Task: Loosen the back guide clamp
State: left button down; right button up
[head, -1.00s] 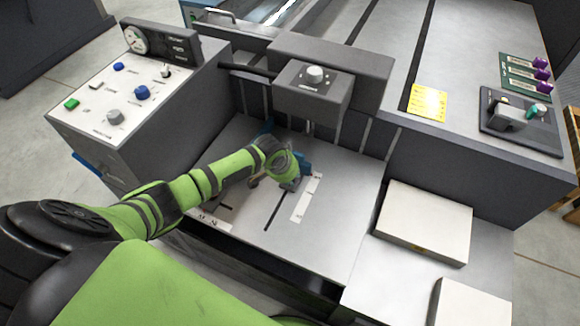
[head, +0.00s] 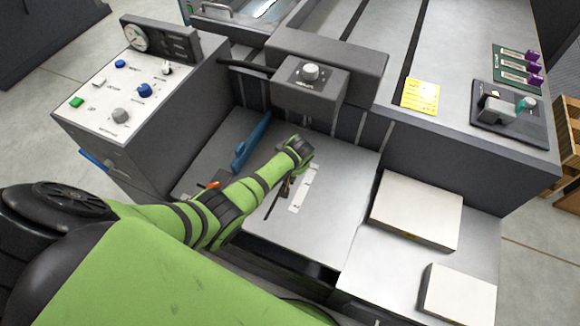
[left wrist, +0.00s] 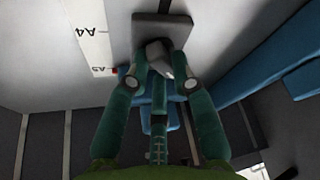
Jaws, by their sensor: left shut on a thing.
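My left gripper (left wrist: 160,76) is shut on a small grey-white clamp knob (left wrist: 156,52), which stands on a dark grey plate (left wrist: 160,22) in the left wrist view. Blue guide parts (left wrist: 160,118) show between and below the fingers. In the head view my left arm reaches over the grey feed table, and its wrist hides the clamp and most of the gripper. A long blue side guide (head: 251,143) stands to the left of the arm; blue also shows at the right of the wrist view. My right gripper is not in view.
A white scale strip (left wrist: 90,34) marked A4 and A5 lies beside the clamp. A control panel (head: 125,90) stands at left, and a grey housing with a knob (head: 310,72) overhangs the table's back. Paper stacks (head: 418,208) lie at right.

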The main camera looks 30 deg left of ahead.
pick_arm(q)
jog(key=shift+n, duration=0.6)
jog(key=c, duration=1)
grip_release()
jog(key=shift+w+g, duration=0.1)
jog(key=shift+g, duration=0.2)
jog(key=shift+c, duration=0.2)
jog(key=v, duration=1.2)
jog(key=shift+d, duration=0.2)
jog(key=shift+f, duration=0.1)
